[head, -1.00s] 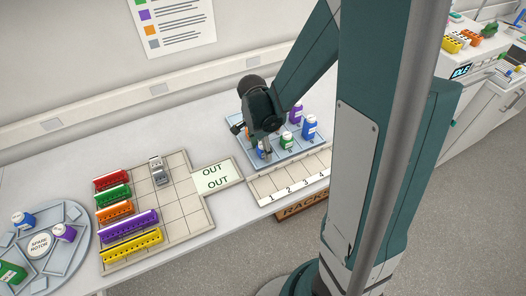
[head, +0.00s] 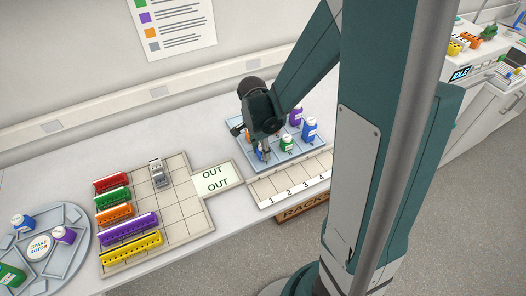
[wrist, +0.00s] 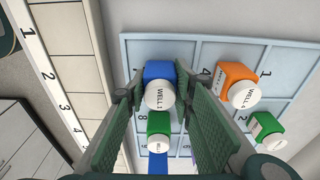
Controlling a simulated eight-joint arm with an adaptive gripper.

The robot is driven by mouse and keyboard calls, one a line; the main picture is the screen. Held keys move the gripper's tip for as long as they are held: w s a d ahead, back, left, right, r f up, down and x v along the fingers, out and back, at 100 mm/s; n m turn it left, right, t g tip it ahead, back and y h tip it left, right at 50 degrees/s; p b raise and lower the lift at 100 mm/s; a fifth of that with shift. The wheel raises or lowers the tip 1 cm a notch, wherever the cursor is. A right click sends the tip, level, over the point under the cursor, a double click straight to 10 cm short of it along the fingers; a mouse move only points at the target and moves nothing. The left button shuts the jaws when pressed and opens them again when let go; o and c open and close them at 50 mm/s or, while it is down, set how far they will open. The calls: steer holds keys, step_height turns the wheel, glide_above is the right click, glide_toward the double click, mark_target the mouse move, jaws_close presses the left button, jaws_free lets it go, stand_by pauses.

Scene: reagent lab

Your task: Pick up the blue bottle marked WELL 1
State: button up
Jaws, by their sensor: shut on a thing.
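The blue bottle marked WELL 1 (wrist: 159,88) stands in the blue-grey tray (wrist: 197,52) in the wrist view, its white cap facing the camera. My gripper (wrist: 158,85) is shut on it, with a green-padded finger on each side. In the head view my gripper (head: 265,156) reaches down into the tray's near left part. There the held bottle is mostly hidden by the gripper.
Close by in the wrist view are an orange bottle (wrist: 238,84), a green bottle (wrist: 159,130) and another green bottle (wrist: 266,132). In the head view a blue bottle (head: 309,131) and a purple bottle (head: 296,116) stand in the tray. A numbered rack (head: 290,183) lies in front.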

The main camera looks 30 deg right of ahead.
steer(key=shift+r+p, duration=0.45)
steer(key=shift+r, duration=4.4)
